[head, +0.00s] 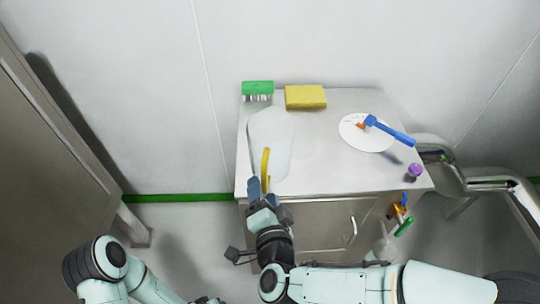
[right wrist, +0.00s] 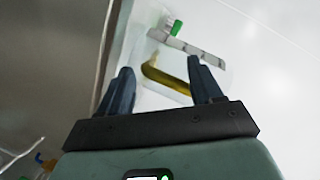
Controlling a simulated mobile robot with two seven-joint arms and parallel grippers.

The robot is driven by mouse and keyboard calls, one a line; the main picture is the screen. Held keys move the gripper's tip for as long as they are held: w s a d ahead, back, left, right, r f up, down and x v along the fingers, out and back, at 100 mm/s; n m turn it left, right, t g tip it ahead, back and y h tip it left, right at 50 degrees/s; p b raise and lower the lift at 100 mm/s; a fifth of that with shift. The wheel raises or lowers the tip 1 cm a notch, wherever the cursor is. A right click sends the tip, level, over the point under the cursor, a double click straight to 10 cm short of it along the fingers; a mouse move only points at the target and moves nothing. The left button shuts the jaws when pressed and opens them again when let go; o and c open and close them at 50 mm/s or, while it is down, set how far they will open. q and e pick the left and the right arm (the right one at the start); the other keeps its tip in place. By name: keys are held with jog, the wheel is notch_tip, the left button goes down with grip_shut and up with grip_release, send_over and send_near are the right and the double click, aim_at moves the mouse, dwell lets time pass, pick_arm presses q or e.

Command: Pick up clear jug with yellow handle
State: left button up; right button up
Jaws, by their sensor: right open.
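The clear jug (head: 281,138) stands on the left part of the steel cabinet top, its see-through body hard to make out. Its yellow handle (head: 265,165) faces my side. My right gripper (head: 262,188) is at the cabinet's front edge, close to the handle. In the right wrist view the yellow handle (right wrist: 165,80) shows between and beyond the two dark fingers of the open right gripper (right wrist: 162,90). I cannot tell how far the fingertips are from it. My left arm shows at the lower left, but its gripper is not clearly visible.
A green brush (head: 258,88) and a yellow sponge (head: 305,97) lie at the back of the cabinet top (head: 325,165). A white disc (head: 357,137) with a blue-handled tool (head: 392,131) and a purple item (head: 415,170) are on the right. Metal pipes (head: 485,183) stand right of the cabinet.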

jog(key=shift+x, duration=1)
grip_shut()
jog(key=shift+r, duration=0.1)
